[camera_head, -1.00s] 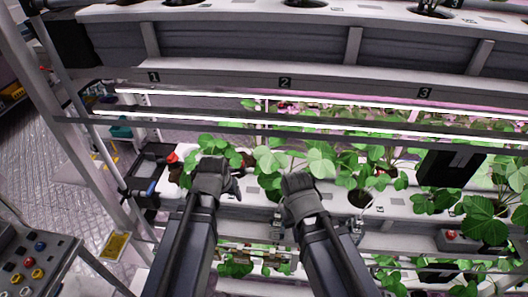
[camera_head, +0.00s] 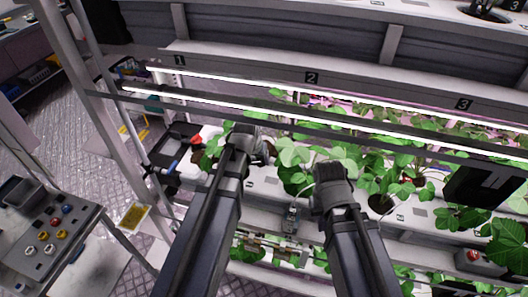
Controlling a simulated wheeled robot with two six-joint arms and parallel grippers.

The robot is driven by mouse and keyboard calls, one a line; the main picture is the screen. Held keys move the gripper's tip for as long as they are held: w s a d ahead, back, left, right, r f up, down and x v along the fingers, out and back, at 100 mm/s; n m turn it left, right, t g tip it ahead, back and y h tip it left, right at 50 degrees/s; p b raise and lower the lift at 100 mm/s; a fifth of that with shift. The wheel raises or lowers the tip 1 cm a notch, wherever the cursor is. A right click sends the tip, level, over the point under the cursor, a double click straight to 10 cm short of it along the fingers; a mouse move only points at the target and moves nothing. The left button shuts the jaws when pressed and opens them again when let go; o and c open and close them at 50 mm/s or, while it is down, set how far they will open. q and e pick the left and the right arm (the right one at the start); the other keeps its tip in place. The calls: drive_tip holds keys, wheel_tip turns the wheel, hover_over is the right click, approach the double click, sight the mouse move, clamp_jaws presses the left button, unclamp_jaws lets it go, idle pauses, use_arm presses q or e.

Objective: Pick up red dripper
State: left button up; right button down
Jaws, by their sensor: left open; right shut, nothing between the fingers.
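A small red part (camera_head: 196,139), which looks like the red dripper, sits at the left end of the plant shelf beside a black tray. My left gripper (camera_head: 262,150) is to the right of it, over the leaves, apart from it; it is open with nothing seen in it. My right gripper (camera_head: 330,178) is further right above the white shelf, shut and empty. Its fingers are partly hidden by its own body.
Strawberry plants (camera_head: 385,175) fill the white shelf (camera_head: 265,185). A black tray (camera_head: 172,147) is at its left end. Lit tubes and a rail (camera_head: 330,125) cross above. A control panel (camera_head: 48,235) stands at lower left. A grey box with a red button (camera_head: 476,260) is at right.

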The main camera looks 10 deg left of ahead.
use_arm(q)
drive_tip(key=shift+w+f+b, duration=0.2)
drive_tip(key=shift+w, duration=1.1)
drive_tip(key=shift+w+f+b, duration=0.2)
drive_tip(key=shift+w, duration=1.05)
drive_tip(key=shift+d+f, duration=0.1)
drive_tip(key=shift+f, duration=0.2)
drive_tip(key=shift+s+r, duration=0.1)
drive_tip(key=shift+r, duration=0.1)
clamp_jaws()
